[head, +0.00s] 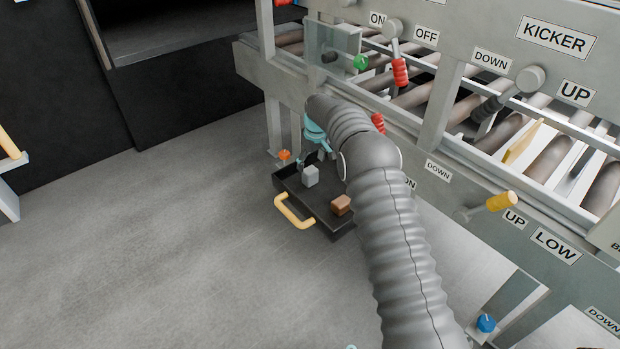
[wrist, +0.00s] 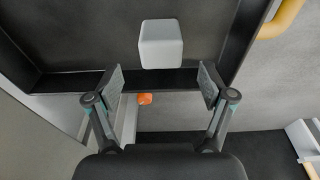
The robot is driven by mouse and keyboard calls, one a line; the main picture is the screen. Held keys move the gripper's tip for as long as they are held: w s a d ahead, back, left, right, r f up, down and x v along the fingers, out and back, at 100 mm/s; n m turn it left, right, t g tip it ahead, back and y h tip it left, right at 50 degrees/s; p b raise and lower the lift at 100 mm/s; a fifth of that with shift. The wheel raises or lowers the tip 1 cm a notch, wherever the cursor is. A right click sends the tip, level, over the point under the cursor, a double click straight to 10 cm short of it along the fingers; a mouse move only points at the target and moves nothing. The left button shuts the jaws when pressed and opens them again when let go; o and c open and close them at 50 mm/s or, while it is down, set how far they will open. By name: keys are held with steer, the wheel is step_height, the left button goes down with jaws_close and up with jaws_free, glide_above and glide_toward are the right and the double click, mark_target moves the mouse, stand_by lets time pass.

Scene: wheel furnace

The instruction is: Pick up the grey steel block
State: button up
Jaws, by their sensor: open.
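The grey steel block (head: 310,175) sits in a black drawer-like tray (head: 317,200) low beside the conveyor frame. It also shows in the wrist view (wrist: 160,44), ahead of my gripper and between the lines of its two fingers. My gripper (wrist: 160,84) is open and empty, with the block beyond its fingertips and not touching them. In the head view my gripper (head: 322,156) is partly hidden behind my arm, close to the block on its far side.
A brown block (head: 341,204) lies in the same tray. The tray has a yellow handle (head: 294,212) at its front. An orange knob (head: 284,155) is by the tray's far-left corner. The conveyor frame with levers (head: 400,70) rises at right. Open floor lies left.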

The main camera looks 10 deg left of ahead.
mark_target(310, 170)
steer(key=shift+w+a+f+b, duration=0.1)
steer(key=shift+f+b, duration=0.05)
steer(key=shift+f, duration=1)
steer(key=shift+w+a+f+b, duration=0.1)
steer(key=shift+a+f+b, duration=0.1)
steer(key=shift+f, duration=0.95)
steer(key=shift+a+f+b, duration=0.1)
steer(key=shift+f+b, duration=0.05)
steer(key=shift+f, duration=1)
steer(key=shift+d, duration=0.1)
steer(key=c, duration=1.4)
